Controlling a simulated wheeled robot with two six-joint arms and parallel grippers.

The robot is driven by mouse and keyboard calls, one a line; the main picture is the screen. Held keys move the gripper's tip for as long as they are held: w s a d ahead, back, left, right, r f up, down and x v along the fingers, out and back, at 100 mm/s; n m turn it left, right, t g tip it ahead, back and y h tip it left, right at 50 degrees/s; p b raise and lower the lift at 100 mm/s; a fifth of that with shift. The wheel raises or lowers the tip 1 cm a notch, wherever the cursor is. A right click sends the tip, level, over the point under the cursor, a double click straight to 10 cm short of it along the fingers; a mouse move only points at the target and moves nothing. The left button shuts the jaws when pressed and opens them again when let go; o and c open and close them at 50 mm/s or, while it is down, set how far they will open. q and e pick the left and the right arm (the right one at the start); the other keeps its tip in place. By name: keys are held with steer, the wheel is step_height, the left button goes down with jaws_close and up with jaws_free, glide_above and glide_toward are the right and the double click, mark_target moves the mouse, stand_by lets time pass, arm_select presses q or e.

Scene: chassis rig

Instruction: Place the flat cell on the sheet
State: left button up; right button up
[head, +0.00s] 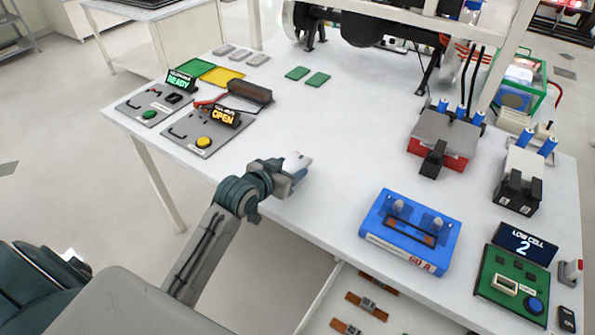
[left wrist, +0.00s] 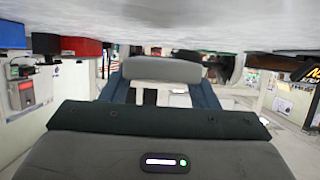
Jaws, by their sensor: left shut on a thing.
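My left gripper (head: 293,168) is shut on a small pale grey block, the flat cell (head: 301,158), above the near part of the white table. In the left wrist view the cell (left wrist: 160,69) lies across between the two fingers, and the table surface fills the top of that view. The fingers hide part of the cell in the head view. Two flat sheets, one green (head: 193,67) and one yellow (head: 222,76), lie at the back left of the table. I cannot tell which the task means. My right gripper is not in view.
Panels reading READY (head: 150,107) and OPEN (head: 200,135) stand at the left. A blue fixture (head: 408,230), a red-and-grey unit (head: 443,140) and a LOW CELL 2 display (head: 523,243) stand at the right.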

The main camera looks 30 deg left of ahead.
arm_select(q)
steer(key=shift+w+d, duration=0.3)
steer(key=shift+w, duration=0.3)
steer(key=shift+w+d, duration=0.3)
steer(key=shift+w, duration=0.25)
steer(key=shift+w+d+f, duration=0.1)
steer(key=shift+w+f, duration=0.05)
step_height(320, 180, down, 3)
steer(key=shift+f+p, duration=0.1)
steer(key=shift+p, duration=0.45)
steer(key=shift+f, duration=0.1)
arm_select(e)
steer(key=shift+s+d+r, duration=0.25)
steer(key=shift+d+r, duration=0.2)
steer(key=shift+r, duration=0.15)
arm_select(q)
steer(key=shift+f, duration=0.2)
steer(key=o, duration=1.2)
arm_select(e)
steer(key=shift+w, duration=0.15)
arm_select(q)
steer(key=shift+r, duration=0.15)
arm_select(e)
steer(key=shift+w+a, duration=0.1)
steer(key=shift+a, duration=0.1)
